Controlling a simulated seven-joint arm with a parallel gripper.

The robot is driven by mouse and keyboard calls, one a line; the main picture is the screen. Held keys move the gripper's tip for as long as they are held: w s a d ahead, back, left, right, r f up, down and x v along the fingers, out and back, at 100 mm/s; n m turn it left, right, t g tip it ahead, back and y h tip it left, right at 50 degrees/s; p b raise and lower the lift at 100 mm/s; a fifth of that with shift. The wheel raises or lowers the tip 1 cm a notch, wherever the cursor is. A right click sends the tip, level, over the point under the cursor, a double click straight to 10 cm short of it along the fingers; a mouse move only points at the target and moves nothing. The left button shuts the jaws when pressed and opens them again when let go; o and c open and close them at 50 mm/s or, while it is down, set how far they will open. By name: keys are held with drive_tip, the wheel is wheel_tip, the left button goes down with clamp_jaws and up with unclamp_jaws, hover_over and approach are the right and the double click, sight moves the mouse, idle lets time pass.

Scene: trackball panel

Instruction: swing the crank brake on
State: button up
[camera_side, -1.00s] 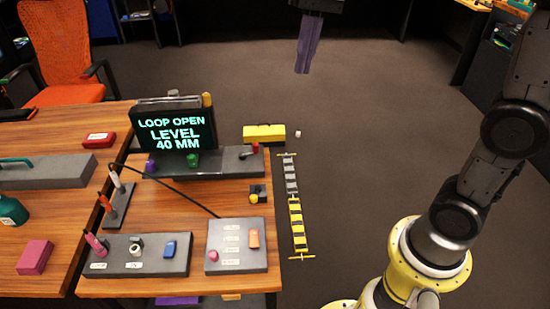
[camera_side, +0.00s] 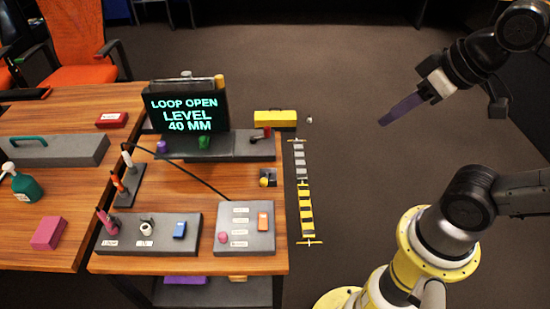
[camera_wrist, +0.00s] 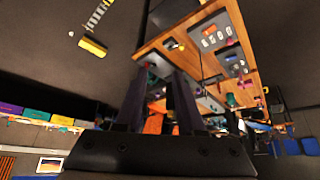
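No readable label marks the crank brake, so I cannot tell for sure which control it is. A dark control with a red end (camera_side: 264,134) sits at the right end of the grey back strip (camera_side: 240,147). A small black block with a yellow knob (camera_side: 265,181) is on the desk's right edge. My gripper (camera_side: 383,122) is over the floor, right of the desk, touching nothing. In the side view its purple fingers overlap. In the wrist view my gripper (camera_wrist: 162,72) shows two fingers apart with nothing between them.
The screen (camera_side: 189,109) reads "LOOP OPEN LEVEL 40 MM". A front panel (camera_side: 160,246) and a slider panel (camera_side: 262,241) stand on the desk. A yellow box (camera_side: 275,118) and a striped floor marking (camera_side: 305,208) lie beyond its right edge. Open floor separates my arm from the desk.

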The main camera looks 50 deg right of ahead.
drive_tip(key=shift+o, duration=1.2)
drive_tip(key=w+a+r, duration=0.1)
drive_tip(key=w+r, duration=0.1)
drive_tip(key=w, duration=0.6)
drive_tip(key=shift+r+g, duration=0.3)
drive_tip(key=shift+g, duration=0.1)
drive_tip(key=n+g, duration=0.1)
drive_tip(key=g, duration=0.4)
hover_over(264, 179)
wheel_tip(264, 179, down, 19)
wheel_tip(264, 179, down, 13)
drive_tip(key=shift+f, duration=0.1)
clamp_jaws()
drive_tip(key=shift+n, duration=0.3)
